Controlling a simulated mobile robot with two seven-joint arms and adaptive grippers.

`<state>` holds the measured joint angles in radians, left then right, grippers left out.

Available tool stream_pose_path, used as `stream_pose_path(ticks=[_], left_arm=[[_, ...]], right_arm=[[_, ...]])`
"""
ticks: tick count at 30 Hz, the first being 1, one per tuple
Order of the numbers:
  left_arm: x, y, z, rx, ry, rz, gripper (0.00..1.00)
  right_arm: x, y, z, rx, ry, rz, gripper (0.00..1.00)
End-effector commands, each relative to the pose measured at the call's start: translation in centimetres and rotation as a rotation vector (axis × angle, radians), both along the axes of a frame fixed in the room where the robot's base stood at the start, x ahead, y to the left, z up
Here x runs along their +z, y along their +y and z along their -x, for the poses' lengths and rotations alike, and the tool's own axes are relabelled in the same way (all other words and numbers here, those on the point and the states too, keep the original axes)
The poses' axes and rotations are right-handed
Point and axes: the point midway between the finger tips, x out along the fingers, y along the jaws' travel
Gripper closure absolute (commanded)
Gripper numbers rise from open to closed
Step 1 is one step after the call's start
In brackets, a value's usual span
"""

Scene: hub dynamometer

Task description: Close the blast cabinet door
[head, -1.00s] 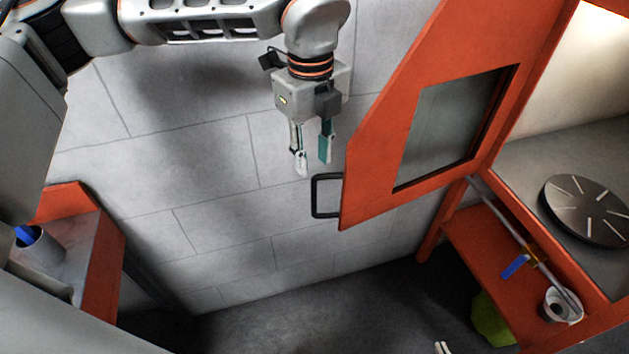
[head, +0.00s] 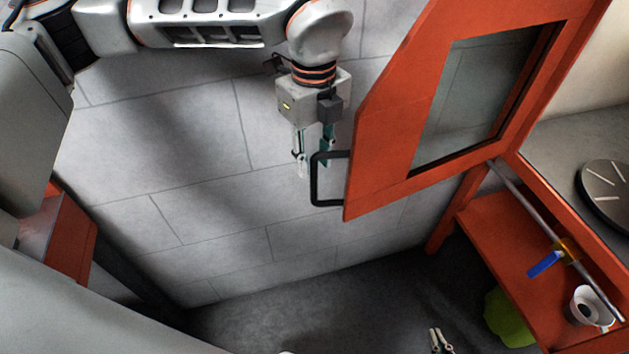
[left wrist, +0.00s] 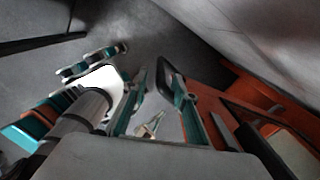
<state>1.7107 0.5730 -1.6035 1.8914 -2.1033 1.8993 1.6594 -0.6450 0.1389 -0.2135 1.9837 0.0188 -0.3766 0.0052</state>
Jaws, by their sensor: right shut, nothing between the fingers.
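The blast cabinet door (head: 385,150) is an orange panel with a dark window, swung open at the right of the head view. Its black bar handle (head: 315,185) sticks out from the door's left edge. The handle also shows in the left wrist view (left wrist: 168,72). My left gripper (head: 313,160) is open and points down at the handle. In the picture the handle's bar lies between its fingertips; I cannot tell whether they touch. My right gripper (head: 437,340) shows only its fingertips, shut and empty, at the bottom edge, well away from the door.
The cabinet interior holds a dark slotted disc (head: 608,190) at the far right. Below it, an orange shelf carries a blue-handled valve (head: 545,263) and a white cup-like part (head: 588,308). A green object (head: 508,318) lies under the shelf. Another orange unit (head: 72,240) stands at the left.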

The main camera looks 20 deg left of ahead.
Motion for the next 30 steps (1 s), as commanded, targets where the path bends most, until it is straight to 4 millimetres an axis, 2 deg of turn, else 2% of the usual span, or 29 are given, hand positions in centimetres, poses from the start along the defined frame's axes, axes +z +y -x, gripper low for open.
stream_pose_path(ticks=[6, 12, 23, 27, 30], left_arm=[[-3.6, 0.0, 0.1, 0.0, 0.004, -0.001, 0.72], [-5.8, 0.0, 0.1, 0.001, 0.002, 0.0, 0.72], [-6.3, 0.0, 0.0, 0.001, 0.001, -0.001, 0.72], [-6.3, 0.0, 0.0, 0.001, 0.001, 0.0, 1.0], [-6.3, 0.0, 0.1, 0.001, 0.001, 0.0, 1.0]], right_arm=[[-0.1, -0.3, -0.2, -0.002, -0.003, 0.005, 1.0], [-0.2, -0.4, -0.2, -0.003, -0.003, 0.007, 1.0], [-0.2, -0.5, -0.3, -0.003, -0.002, 0.009, 1.0], [-0.2, -0.5, -0.3, -0.003, -0.003, 0.009, 1.0], [-0.2, -0.5, -0.3, -0.003, -0.003, 0.009, 1.0]])
